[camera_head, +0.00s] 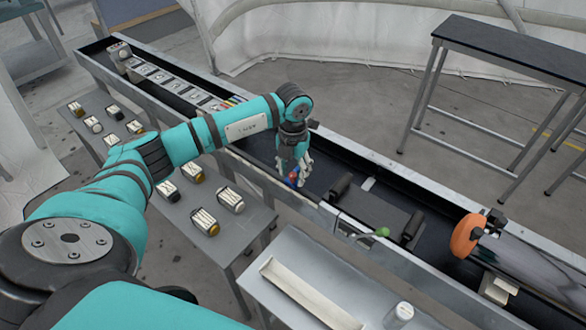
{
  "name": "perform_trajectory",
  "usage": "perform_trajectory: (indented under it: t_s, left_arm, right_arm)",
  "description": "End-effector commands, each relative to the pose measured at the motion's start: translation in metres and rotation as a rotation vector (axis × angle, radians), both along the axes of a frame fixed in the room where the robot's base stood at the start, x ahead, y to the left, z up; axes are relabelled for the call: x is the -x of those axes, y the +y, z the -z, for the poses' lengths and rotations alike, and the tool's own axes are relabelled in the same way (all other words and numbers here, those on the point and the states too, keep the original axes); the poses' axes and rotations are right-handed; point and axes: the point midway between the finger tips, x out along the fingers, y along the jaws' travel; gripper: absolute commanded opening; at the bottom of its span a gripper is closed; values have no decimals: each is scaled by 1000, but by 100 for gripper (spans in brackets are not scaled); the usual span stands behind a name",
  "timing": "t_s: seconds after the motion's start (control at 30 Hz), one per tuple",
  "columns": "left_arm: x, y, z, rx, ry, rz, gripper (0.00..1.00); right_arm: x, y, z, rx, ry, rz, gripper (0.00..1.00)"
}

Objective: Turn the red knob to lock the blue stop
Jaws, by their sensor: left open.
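The red knob (291,176) shows as a small red spot low between the fingers of my left gripper (296,178), at the near side of the long trough. A small blue part (301,183) shows right beside it, probably the blue stop; most of it is hidden by the fingers. My left gripper points down over the knob with its fingers open around or beside it; I cannot tell if they touch it. My right gripper is not in view.
The long metal trough (335,220) runs diagonally. A green-tipped lever (381,232) and an orange wheel (466,236) are to the right. A white tray (310,295) lies in front. A dark-topped table (515,52) stands behind.

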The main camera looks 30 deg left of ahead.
Motion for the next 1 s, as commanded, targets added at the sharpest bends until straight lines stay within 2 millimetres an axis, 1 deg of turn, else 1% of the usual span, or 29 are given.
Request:
perform_trajectory:
  t_s: [0.03,0.1,0.27,0.37,0.6,0.63,0.77,0.83,1.0]
  left_arm:
    - [0,0,1,0,1,0,45]
    - [0,0,2,0,1,0,45]
    - [0,0,2,0,1,0,45]
    - [0,0,2,0,1,0,33]
    - [0,0,2,0,1,0,2]
    - [0,0,2,0,1,0,0]
    - [0,0,2,0,0,4,0]
    - [0,0,4,0,-2,32,0]
    - [-1,1,6,-1,-3,214,0]
  right_arm:
    - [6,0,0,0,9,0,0]
    - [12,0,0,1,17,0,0]
    - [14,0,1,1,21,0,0]
    - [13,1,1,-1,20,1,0]
    - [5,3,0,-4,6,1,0]
    - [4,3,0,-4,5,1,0]
    - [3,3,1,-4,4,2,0]
    - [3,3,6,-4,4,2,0]
    - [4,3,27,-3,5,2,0]
